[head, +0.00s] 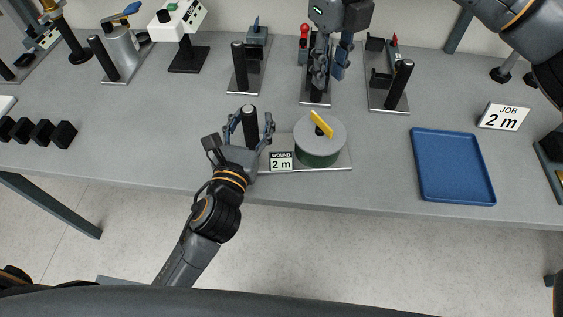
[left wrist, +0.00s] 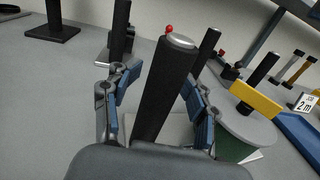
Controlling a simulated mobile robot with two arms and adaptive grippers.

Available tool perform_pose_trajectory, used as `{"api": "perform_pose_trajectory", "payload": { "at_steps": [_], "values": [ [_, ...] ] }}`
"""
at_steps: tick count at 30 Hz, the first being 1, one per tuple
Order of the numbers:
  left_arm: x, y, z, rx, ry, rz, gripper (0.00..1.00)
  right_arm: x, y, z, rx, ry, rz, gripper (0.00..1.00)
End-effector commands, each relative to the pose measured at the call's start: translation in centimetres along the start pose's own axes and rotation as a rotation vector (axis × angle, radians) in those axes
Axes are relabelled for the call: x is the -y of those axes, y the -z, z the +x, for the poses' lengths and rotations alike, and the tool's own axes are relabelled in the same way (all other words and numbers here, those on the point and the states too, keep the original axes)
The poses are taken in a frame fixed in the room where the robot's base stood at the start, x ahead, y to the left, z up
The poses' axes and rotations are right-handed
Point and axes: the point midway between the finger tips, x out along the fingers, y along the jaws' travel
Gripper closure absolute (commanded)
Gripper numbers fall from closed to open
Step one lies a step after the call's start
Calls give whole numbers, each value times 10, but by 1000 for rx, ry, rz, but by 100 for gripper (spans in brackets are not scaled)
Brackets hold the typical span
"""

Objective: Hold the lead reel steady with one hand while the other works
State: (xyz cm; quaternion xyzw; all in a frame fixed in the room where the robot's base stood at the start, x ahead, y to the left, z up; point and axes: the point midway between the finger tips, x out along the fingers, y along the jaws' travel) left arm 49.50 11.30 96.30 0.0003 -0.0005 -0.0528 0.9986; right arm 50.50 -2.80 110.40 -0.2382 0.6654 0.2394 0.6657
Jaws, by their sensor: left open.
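The lead reel (head: 319,151) has a green drum, a grey top disc and a yellow bar (head: 321,124) across it. Its plate also carries a black upright post (head: 250,125) and a "WOUND 2 m" sign (head: 281,161). My left gripper (head: 249,128) is open, with one finger on each side of that post. In the left wrist view the post (left wrist: 165,90) stands between the blue-padded fingers, with gaps visible. My right gripper (head: 331,70) points down at the back, over a fixture with a black post (head: 316,95); its finger gap is unclear.
A blue tray (head: 453,166) and a "JOB 2 m" sign (head: 502,117) are on the right. Several post fixtures line the back, including one right of my right gripper (head: 398,86). Black blocks (head: 42,131) sit at the left. Bare table lies between blocks and reel.

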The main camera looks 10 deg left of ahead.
Motion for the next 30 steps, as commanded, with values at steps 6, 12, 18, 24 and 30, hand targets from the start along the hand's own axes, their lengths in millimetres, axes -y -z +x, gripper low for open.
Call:
{"api": "perform_pose_trajectory", "payload": {
  "at_steps": [6, 12, 18, 24, 30],
  "values": [
    [0, 1, -5, -2, 1, -1, 46, 0, 0, 0, 0, 0, 0, 72],
    [0, 2, -35, -5, 2, -2, 46, 0, 0, 0, 0, 0, 0, 72],
    [0, 2, -76, -6, -1, -2, 46, 0, 0, 0, 0, 0, 0, 72],
    [0, 2, -104, -4, -3, -3, 46, 0, 0, 0, 0, 0, 0, 72],
    [0, 1, -118, -2, 0, 0, 46, 0, 0, 0, 0, 0, 0, 72]
  ]
}}
